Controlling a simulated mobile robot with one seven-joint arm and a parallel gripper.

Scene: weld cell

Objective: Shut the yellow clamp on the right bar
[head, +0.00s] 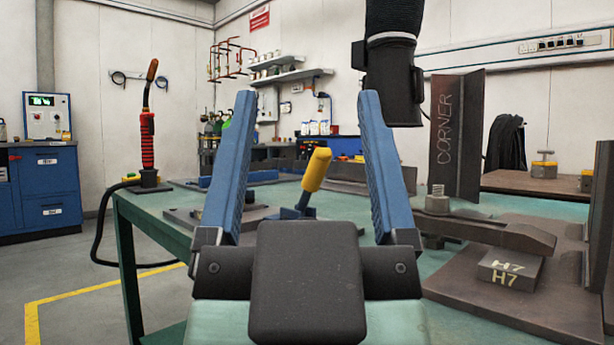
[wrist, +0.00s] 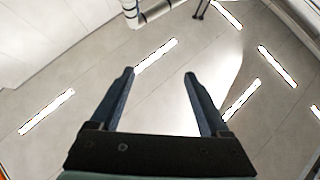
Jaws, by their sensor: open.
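The yellow clamp handle (head: 316,170) stands up, tilted to the right, on a blue clamp base (head: 297,213) on the green table. It shows between my gripper's fingers in the head view, beyond them. My gripper (head: 307,97) has its two blue fingers spread, pointing up, with nothing between them. I cannot tell the exact gap between fingers and handle. The lower part of the clamp and the bar it sits on are largely hidden by my gripper. In the wrist view my gripper (wrist: 159,75) is open against the ceiling, and no clamp shows there.
On the right of the green table (head: 152,221) stand a "CORNER" steel angle (head: 456,137), a strap clamp (head: 485,232) and an H7 block (head: 510,268). A black hose-like part (head: 393,85) hangs above. A red-handled torch (head: 148,140) stands at the left corner.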

